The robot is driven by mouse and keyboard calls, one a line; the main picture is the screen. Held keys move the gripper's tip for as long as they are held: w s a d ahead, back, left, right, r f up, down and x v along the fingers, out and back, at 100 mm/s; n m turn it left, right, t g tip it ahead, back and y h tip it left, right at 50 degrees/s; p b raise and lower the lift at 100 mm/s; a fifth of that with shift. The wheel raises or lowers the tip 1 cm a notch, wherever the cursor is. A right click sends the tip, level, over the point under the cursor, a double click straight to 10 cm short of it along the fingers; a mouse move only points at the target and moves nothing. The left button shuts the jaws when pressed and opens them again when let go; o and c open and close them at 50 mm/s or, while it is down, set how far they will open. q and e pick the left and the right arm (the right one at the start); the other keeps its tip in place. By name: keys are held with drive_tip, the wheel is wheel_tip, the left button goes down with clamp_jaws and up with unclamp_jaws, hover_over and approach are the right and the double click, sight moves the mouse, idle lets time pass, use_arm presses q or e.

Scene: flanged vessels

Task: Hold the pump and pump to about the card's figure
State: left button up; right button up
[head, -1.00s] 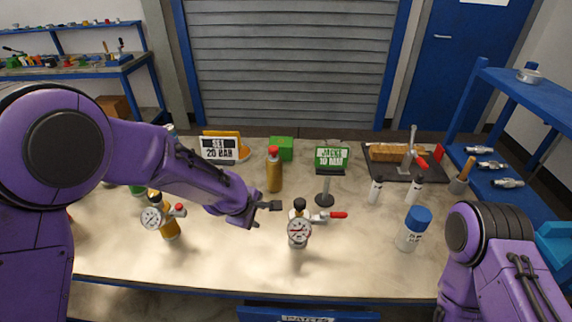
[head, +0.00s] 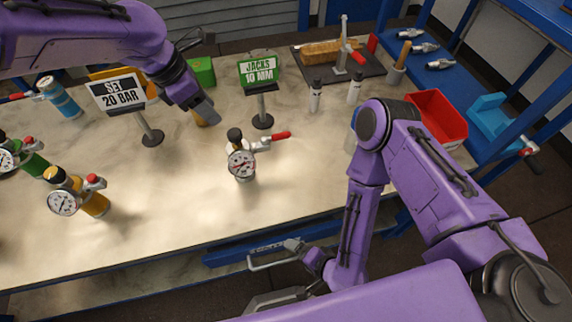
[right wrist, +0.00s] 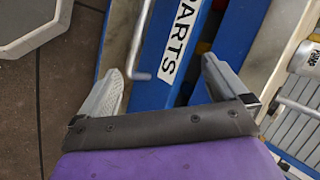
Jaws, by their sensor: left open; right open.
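The pump (head: 242,165), a small steel-coloured unit with a round dial gauge, black knob and red-ended lever, stands upright mid-table. Its gauge reading is too small to tell. The card (head: 118,92) reads "SET 20 BAR" on a stand to the left. My left gripper (head: 207,112) is open above the table, behind and left of the pump, apart from it, partly covering an amber bottle. My right gripper (right wrist: 163,68) is open and empty over the front of a blue drawer (right wrist: 165,60) marked "PARTS", below the table's front edge. The head view shows it only partly.
A green "JACKS 10 MM" card (head: 259,70) stands behind the pump. Gauged yellow (head: 90,203) and green (head: 33,163) vessels stand at the left, a blue canister (head: 60,97) behind them. A red bin (head: 438,117) is right. The table in front of the pump is clear.

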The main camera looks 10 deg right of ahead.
sight(277, 139)
drive_tip(key=w+a+r+m+t+y, duration=0.1)
drive_tip(key=a+r+m+t+y, duration=0.3)
drive_tip(key=a, duration=0.8)
drive_tip(key=w+r+m, duration=0.2)
drive_tip(key=r+m, duration=0.1)
drive_tip(key=w+a+r+m+t+y, duration=0.1)
drive_tip(key=w+r+m, duration=0.1)
drive_tip(key=w+r, duration=0.1)
drive_tip(key=w+r+m, duration=0.2)
drive_tip(key=m, duration=0.1)
drive_tip(key=shift+w+a+r+m+t, duration=0.2)
drive_tip(key=shift+w+r+m+t, duration=0.1)
drive_tip(key=shift+w+r+t, duration=0.1)
drive_tip(key=w+d+r+m+t+h, duration=0.1)
drive_tip(key=d, duration=0.1)
drive_tip(key=w+d+r+m+t+h, duration=0.1)
drive_tip(key=w+r+m, duration=0.1)
drive_tip(key=w+d+r+m+t, duration=0.1)
drive_tip(key=d+m, duration=0.1)
drive_tip(key=shift+w+d+r+h, duration=0.2)
drive_tip(key=shift+d+h, duration=0.15)
drive_tip(key=shift+h, duration=0.05)
drive_tip(key=w+d+r+m+t+h, duration=0.3)
drive_tip(key=d+r+m+h, duration=0.15)
drive_tip(key=d+m, duration=0.25)
drive_tip(key=shift+h, duration=0.55)
drive_tip(key=w, duration=1)
drive_tip(key=shift+w+a+f, duration=0.1)
drive_tip(key=shift+w, duration=0.05)
drive_tip(key=c, duration=1.1)
